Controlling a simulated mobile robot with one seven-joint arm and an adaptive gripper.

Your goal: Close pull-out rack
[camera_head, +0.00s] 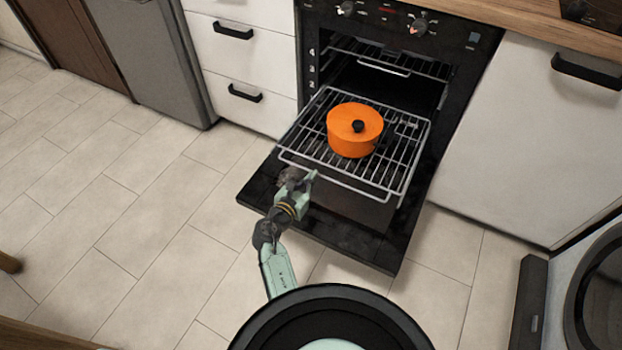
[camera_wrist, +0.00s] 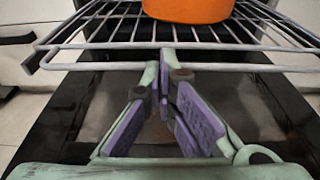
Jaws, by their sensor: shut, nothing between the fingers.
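The pull-out rack (camera_head: 287,150) is a wire oven rack that sticks out of the open oven, over the lowered door. An orange lidded pot (camera_head: 351,141) sits on it. My gripper (camera_head: 309,177) is at the rack's front edge, left of its middle. In the wrist view my gripper (camera_wrist: 164,78) is shut and empty, its fingertips close together at the front bar of the rack (camera_wrist: 110,66). I cannot tell whether they touch the bar. The pot's lower part (camera_wrist: 187,9) shows above.
The black oven door (camera_head: 388,252) is lowered in front of the oven. Another rack (camera_head: 385,62) is inside, higher up. White drawers (camera_head: 235,65) stand to the left and a white cabinet (camera_head: 520,140) to the right. The tiled floor (camera_head: 130,230) at left is clear.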

